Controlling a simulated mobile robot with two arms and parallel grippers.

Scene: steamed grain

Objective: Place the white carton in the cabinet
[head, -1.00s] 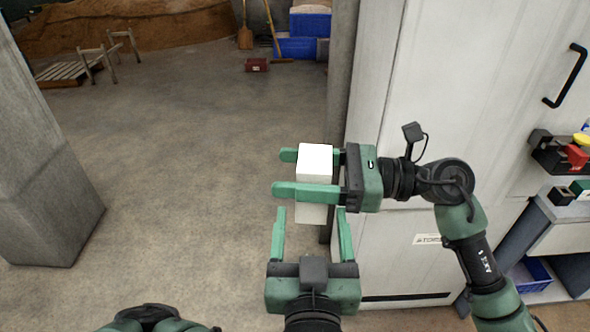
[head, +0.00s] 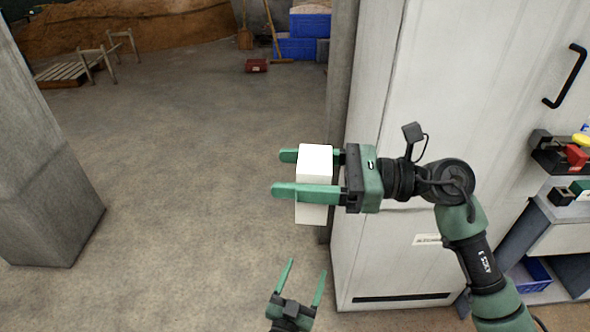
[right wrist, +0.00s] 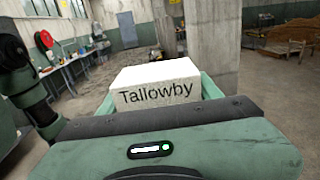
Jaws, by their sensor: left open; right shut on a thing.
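The white carton (head: 314,160) is held upright in the air in my right gripper (head: 292,174). The fingers are shut on its two sides. In the right wrist view the carton (right wrist: 160,85) shows a face with the word "Tallowby". My left gripper (head: 305,280) is open and empty, below the carton and apart from it. The white cabinet (head: 465,110) stands to the right, behind my right arm. Its door looks shut, with a black handle (head: 567,75) at the upper right.
A concrete pillar (head: 45,150) stands at the left, and another (head: 340,90) stands beside the cabinet. A shelf unit (head: 565,236) with a blue bin (head: 530,275) is right of the cabinet. Blue crates (head: 300,35) and a red box (head: 257,65) are far back. The floor between is clear.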

